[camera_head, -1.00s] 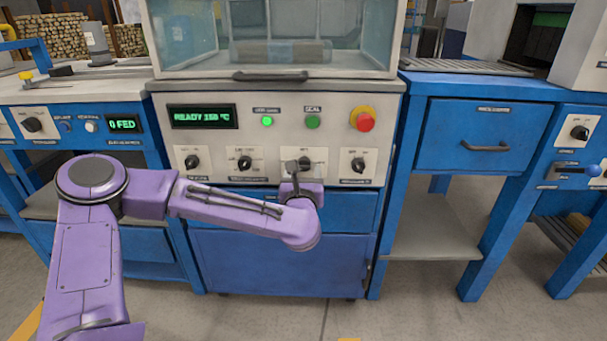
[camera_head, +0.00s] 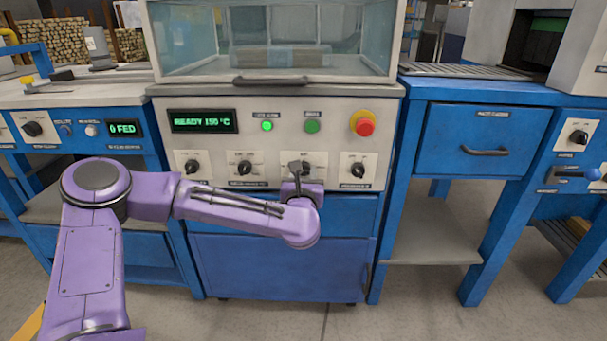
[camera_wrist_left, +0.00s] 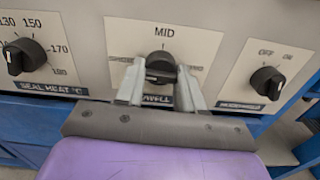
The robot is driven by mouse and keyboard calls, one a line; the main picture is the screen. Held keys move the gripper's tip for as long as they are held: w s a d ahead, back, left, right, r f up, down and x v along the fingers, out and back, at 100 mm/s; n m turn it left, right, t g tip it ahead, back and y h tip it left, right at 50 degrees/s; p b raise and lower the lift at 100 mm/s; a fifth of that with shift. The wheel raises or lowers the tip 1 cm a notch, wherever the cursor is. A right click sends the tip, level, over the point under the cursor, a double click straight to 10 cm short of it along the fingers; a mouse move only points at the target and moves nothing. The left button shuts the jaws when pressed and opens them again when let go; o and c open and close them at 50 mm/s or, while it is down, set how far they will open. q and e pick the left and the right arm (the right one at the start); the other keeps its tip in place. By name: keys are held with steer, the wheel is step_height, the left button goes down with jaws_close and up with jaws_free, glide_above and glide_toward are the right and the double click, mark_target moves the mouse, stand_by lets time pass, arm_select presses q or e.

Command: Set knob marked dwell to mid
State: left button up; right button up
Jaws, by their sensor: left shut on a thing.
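The dwell knob (camera_wrist_left: 159,66) is black and sits on a pale plate in the left wrist view. MID is printed above it, with partly covered words to either side. The DWELL label below is partly hidden by the fingers. My left gripper (camera_wrist_left: 160,80) is shut on this knob, one finger on each side. I cannot clearly read where the knob's pointer stands. In the head view my left gripper (camera_head: 297,172) is at the third plate of the lower panel row and covers part of it. My right gripper does not show.
The seal heat knob (camera_wrist_left: 27,56) is left of the dwell plate and an on/off knob (camera_wrist_left: 267,81) is right of it. Above are a green display (camera_head: 203,120), green buttons (camera_head: 312,126) and a red stop button (camera_head: 364,123). A handle (camera_head: 270,80) juts out above the panel.

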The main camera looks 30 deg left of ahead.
arm_select(q)
steer(key=m+p, duration=0.1)
steer(key=m, duration=0.1)
steer(key=m+p, duration=0.2)
steer(key=shift+r+m, duration=0.2)
steer(key=shift+m, duration=0.2)
steer(key=shift+s+a+f+m+p, duration=0.1)
steer(key=shift+m+p, duration=3.6)
steer(key=shift+m, duration=2.4)
steer(key=o, duration=1)
steer(key=shift+o, duration=0.2)
